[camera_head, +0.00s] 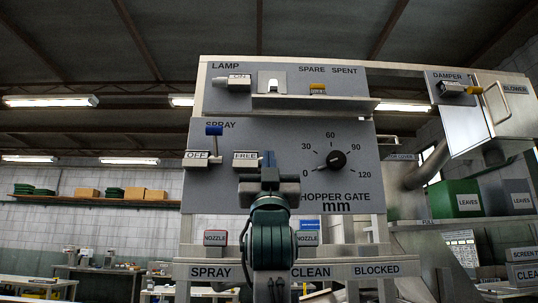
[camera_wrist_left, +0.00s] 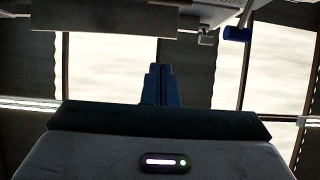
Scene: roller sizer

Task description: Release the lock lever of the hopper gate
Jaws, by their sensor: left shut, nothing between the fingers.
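The hopper gate dial (camera_head: 337,159) is a black knob on the grey panel, with a scale from 0 to 120 mm; its pointer is at 0. A FREE label (camera_head: 245,155) sits to its left. I cannot make out the lock lever itself; my gripper covers the panel just right of that label. My left gripper (camera_head: 268,159) is in front of the panel, between the FREE label and the dial. Its blue fingers (camera_wrist_left: 160,85) are shut and empty in the left wrist view. I cannot tell whether they touch anything. My right gripper is not in view.
A blue-topped spray lever (camera_head: 214,131) stands above an OFF label (camera_head: 197,158), left of my gripper; its blue part also shows in the left wrist view (camera_wrist_left: 237,34). A ledge (camera_head: 310,103) juts out above. Nozzle boxes (camera_head: 215,238) sit below. A damper lever (camera_head: 455,88) is at upper right.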

